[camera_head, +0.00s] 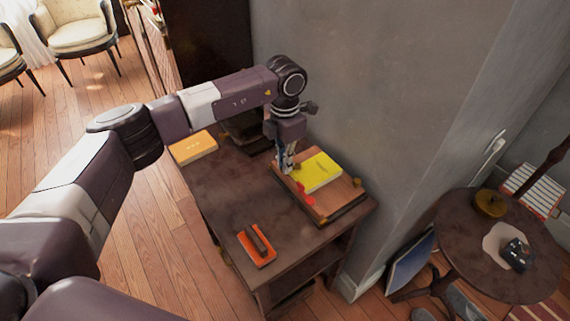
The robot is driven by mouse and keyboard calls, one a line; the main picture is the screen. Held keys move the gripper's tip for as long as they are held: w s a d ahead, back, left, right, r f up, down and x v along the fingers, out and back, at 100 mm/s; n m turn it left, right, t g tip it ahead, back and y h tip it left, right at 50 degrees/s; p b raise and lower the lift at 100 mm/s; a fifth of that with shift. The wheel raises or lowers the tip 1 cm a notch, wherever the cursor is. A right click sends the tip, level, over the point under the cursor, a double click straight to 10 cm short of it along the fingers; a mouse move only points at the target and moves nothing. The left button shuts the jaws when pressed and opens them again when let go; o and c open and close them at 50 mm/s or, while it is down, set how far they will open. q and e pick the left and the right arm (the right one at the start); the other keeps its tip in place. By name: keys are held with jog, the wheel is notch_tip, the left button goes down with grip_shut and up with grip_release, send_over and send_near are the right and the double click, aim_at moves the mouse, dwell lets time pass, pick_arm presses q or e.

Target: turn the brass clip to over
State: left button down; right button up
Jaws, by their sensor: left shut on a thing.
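My left gripper (287,167) points down at the far left corner of a wooden board (333,199) on the dark table. Its fingers are shut on what seems to be the brass clip, a small piece at the board's edge, mostly hidden by the fingers. A yellow sheet or pad (318,172) lies on the board, just right of the fingers. A red piece (304,194) lies at the board's left side. Small brass-coloured bits also show at the board's right corner (357,182) and front corner (323,220). My right gripper is not in view.
The dark table (220,198) also bears an orange block with a dark handle (257,245) at the front and a yellow-orange box (193,147) at the back left. A grey wall (365,90) stands close behind the board. A round table (500,260) is at the right.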

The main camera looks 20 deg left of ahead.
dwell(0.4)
pick_arm(q)
jog(key=c, duration=2.1)
grip_release()
notch_tip(320, 180, up, 12)
jog(key=shift+r, duration=0.1)
jog(key=shift+s, duration=0.1)
